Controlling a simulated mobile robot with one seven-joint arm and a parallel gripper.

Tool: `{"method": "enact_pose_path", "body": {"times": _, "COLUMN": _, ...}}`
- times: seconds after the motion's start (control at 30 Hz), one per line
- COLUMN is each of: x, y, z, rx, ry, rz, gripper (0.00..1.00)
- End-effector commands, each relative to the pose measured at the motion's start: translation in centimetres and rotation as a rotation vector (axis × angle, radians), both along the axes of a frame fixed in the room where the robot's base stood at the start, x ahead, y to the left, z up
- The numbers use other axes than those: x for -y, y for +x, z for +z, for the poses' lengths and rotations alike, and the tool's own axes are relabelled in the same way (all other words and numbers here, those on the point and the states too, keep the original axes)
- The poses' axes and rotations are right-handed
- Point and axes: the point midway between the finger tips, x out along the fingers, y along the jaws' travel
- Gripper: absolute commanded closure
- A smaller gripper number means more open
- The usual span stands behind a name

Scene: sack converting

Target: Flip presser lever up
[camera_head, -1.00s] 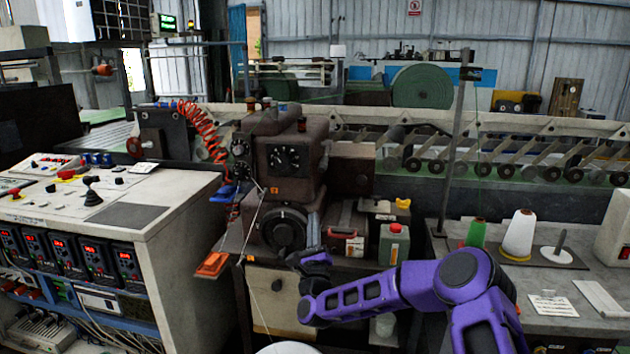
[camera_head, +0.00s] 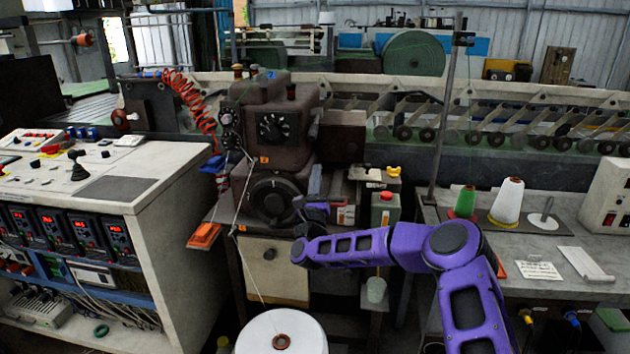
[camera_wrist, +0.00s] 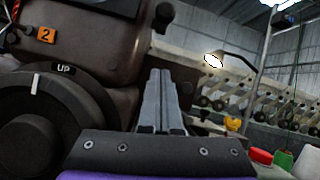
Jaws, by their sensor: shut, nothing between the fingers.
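The brown sewing machine head (camera_head: 285,125) stands in the centre of the head view. Its round dark wheel (camera_head: 272,200) faces me. In the wrist view the wheel (camera_wrist: 35,130) fills the lower left, with a white mark at its top and an "UP" label (camera_wrist: 65,69) above it. My gripper (camera_head: 315,170) is just right of the wheel in the head view. In the wrist view its grey fingers (camera_wrist: 159,75) are shut with nothing between them, and point along the machine's right side. I cannot clearly pick out the presser lever in either view.
A green bottle with a red cap (camera_head: 385,208) stands right of the machine. A white thread package (camera_head: 282,335) sits low in front, its thread running up to the machine. The control console (camera_head: 165,190) is at left. A table with thread cones (camera_head: 507,202) is at right.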

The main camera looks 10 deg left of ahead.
Motion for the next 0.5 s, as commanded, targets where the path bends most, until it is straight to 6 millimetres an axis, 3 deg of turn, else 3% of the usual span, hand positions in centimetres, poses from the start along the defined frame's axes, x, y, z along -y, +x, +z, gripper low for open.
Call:
{"method": "enact_pose_path", "body": {"times": 0.27, "x": -0.1, "y": 4.4, "z": 2.5, "rx": 0.001, "ry": 0.0, "rz": -0.001, "gripper": 1.0}}
{"method": "enact_pose_path", "body": {"times": 0.5, "x": -0.8, "y": 3.6, "z": 5.6, "rx": 0.002, "ry": 0.0, "rz": 0.003, "gripper": 1.0}}
